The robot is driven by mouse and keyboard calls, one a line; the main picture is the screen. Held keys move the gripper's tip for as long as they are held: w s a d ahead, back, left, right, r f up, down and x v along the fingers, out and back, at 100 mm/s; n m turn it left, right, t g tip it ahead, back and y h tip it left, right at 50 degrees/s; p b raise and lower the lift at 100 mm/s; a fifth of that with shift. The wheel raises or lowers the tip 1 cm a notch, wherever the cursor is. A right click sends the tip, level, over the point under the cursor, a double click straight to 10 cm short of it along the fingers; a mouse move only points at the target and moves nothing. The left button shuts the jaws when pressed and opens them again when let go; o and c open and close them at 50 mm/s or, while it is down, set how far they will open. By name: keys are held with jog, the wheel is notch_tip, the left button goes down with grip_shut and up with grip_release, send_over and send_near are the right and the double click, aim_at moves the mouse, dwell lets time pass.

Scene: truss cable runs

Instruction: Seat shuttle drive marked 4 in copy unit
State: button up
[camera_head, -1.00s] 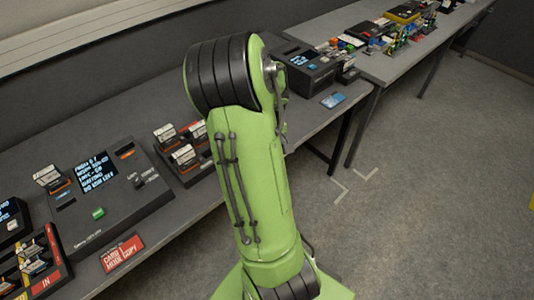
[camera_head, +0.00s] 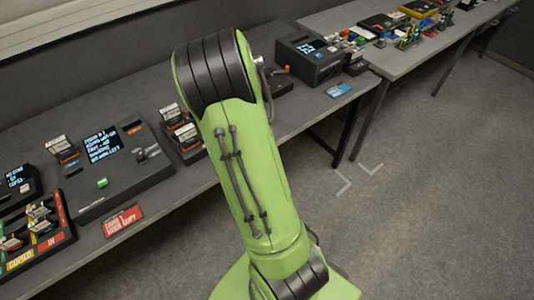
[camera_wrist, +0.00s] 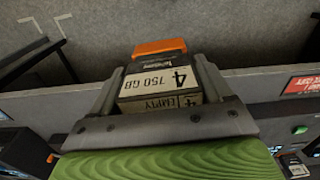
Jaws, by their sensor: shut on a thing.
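My gripper (camera_wrist: 162,88) is shut on the shuttle drive marked 4 (camera_wrist: 157,82) in the wrist view. The drive is a dark block with an orange end and white labels reading "4 750 GB" and "4 EMPTY". In the head view my green arm hides the gripper and this drive. The copy unit (camera_head: 150,176), a dark sloped console with a lit display and a green button, stands on the bench at left. Another drive (camera_head: 62,149) stands upright in its left slot.
A rack of drives (camera_head: 181,136) stands right of the copy unit, partly behind my arm. A tray (camera_head: 62,236) with several drives is at lower left. A red card (camera_head: 123,220) lies at the bench's front edge. Another dark unit (camera_head: 310,60) stands farther right. Floor at right is clear.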

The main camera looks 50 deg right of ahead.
jog(key=shift+n, duration=0.9)
jog(key=w+a+f, duration=0.3)
jog(key=w+a, duration=0.1)
jog(key=a, duration=0.2)
jog(key=w+a+f, duration=0.3)
jog(key=a, duration=0.3)
jog(key=w+a+f, duration=0.3)
jog(key=w+a, duration=0.1)
jog(key=a, duration=0.2)
jog(key=shift+w+a+f, duration=0.15)
jog(key=shift+w+f, duration=0.15)
jog(key=shift+f, duration=0.05)
